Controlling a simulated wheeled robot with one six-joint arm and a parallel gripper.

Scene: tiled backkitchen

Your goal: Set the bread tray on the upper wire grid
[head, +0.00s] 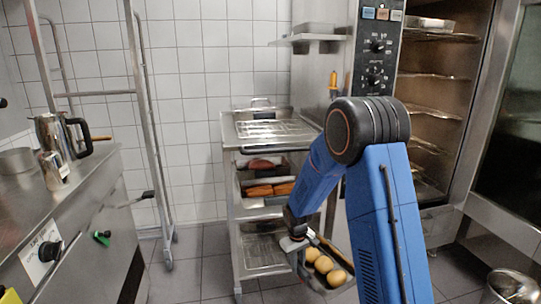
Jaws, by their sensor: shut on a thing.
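The bread tray (312,279), a small metal tray with several round brown rolls, hangs low at the right side of a steel trolley. My gripper (297,243) is shut on the tray's near left part; the exact grip on the rim is small and partly hidden by my blue arm. The upper wire grid (285,131) lies on the trolley's top level, well above the tray. A shallow metal pan stands at its back edge. A lower wire grid (262,254) lies on the trolley's low level, left of the tray.
The trolley's middle level (243,190) holds containers with orange and reddish food. An open oven (435,100) with several wire racks stands at the right. A steel counter (60,225) with jugs is at the left. A metal bin (513,287) stands at the lower right.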

